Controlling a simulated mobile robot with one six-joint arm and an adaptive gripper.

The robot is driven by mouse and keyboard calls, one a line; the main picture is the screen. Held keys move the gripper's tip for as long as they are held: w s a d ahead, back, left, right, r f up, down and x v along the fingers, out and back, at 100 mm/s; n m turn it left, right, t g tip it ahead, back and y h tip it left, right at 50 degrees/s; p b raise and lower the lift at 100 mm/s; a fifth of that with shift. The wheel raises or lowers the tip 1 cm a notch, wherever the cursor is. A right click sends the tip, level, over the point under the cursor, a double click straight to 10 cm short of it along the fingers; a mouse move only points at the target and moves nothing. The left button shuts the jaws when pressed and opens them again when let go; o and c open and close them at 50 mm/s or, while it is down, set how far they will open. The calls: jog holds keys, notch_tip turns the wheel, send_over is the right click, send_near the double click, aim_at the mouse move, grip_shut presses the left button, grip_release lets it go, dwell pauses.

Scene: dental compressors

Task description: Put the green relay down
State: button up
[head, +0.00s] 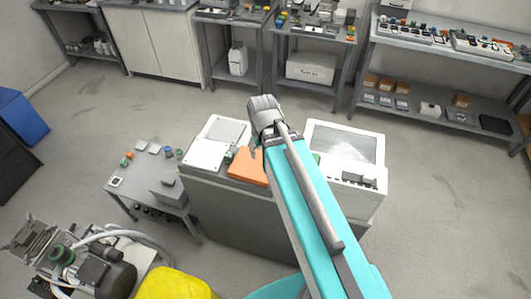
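A small green piece (229,155) shows on the worktop, between the white panel and the orange block; it may be the green relay, but it is too small to be sure. Another sliver of green (317,158) shows just right of my arm, mostly hidden. My arm reaches up over the middle of the bench, and its grey end hangs above the back of the worktop. My gripper's fingers cannot be made out behind the arm, so I cannot tell whether they hold anything.
The worktop carries a white panel (206,154), an orange block (248,167) and a white machine with a grey screen (344,143). A low side table (124,184) with small parts stands left. A yellow container (175,285) and a compressor (105,270) are at lower left. Shelves line the back.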

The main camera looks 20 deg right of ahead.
jog(key=shift+s+d+m, duration=0.35)
jog(key=shift+s+m, duration=0.15)
jog(key=shift+s, duration=0.05)
notch_tip(320, 180, up, 5)
jog(key=p, duration=0.5)
jog(key=shift+r, duration=0.1)
jog(key=shift+c, duration=1.3)
